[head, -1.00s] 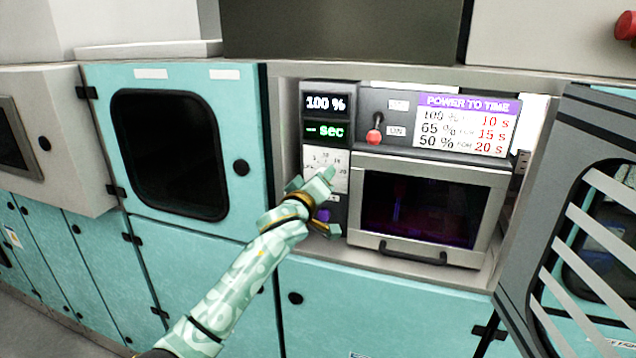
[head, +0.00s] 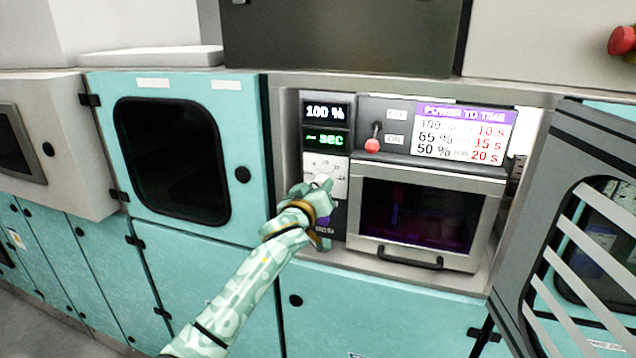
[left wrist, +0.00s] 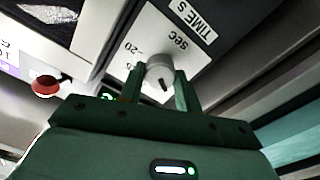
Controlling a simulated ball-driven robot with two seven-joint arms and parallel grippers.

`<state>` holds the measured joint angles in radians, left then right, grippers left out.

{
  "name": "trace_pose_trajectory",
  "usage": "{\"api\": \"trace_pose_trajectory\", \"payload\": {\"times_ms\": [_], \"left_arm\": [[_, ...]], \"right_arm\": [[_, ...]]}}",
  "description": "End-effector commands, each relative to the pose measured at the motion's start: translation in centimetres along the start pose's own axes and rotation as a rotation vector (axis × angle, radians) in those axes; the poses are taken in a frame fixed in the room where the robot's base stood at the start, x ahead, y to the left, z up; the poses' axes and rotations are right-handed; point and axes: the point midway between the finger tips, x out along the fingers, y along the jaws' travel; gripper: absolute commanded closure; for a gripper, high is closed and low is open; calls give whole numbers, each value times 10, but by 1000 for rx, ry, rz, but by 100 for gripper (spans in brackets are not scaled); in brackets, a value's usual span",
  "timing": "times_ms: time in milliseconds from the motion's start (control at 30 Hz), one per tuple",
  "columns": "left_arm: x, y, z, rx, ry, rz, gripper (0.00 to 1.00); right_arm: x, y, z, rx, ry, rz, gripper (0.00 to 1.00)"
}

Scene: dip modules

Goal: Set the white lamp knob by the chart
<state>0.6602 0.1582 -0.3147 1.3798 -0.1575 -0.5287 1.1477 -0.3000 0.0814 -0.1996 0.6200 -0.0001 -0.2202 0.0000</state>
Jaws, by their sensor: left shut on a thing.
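The white lamp knob (left wrist: 160,72) sits on a white dial plate marked in seconds, with "TIME S" beside it. My left gripper (left wrist: 160,80) has a finger on each side of the knob and is shut on it. In the head view my left gripper (head: 318,200) covers the knob and the lower dial (head: 322,168). The chart (head: 463,134) pairs 100 % with 10 s, 65 % with 15 s and 50 % with 20 s. My right gripper is not in view.
A red-tipped lever (head: 372,144) is down beside the ON label. A dark-windowed chamber door (head: 420,213) with a black handle is closed right of the dial. A slatted grey door (head: 545,200) stands at the right.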

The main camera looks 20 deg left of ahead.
Motion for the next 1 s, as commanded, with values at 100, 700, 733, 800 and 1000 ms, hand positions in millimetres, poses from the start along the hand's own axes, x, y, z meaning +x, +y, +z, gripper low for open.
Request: {"api": "trace_pose_trajectory", "payload": {"times_ms": [100, 700, 733, 800, 1000], "left_arm": [[0, 1, -2, 109, -3, -2, 89], [0, 1, 0, 676, -2, 0, 89], [0, 1, 0, 702, -2, 0, 89], [0, 1, 0, 760, -2, 0, 89], [0, 1, 1, 901, -2, 0, 89]], "right_arm": [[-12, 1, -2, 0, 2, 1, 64], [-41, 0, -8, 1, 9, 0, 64], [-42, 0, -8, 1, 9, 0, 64], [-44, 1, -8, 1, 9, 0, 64], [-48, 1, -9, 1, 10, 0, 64]]}}
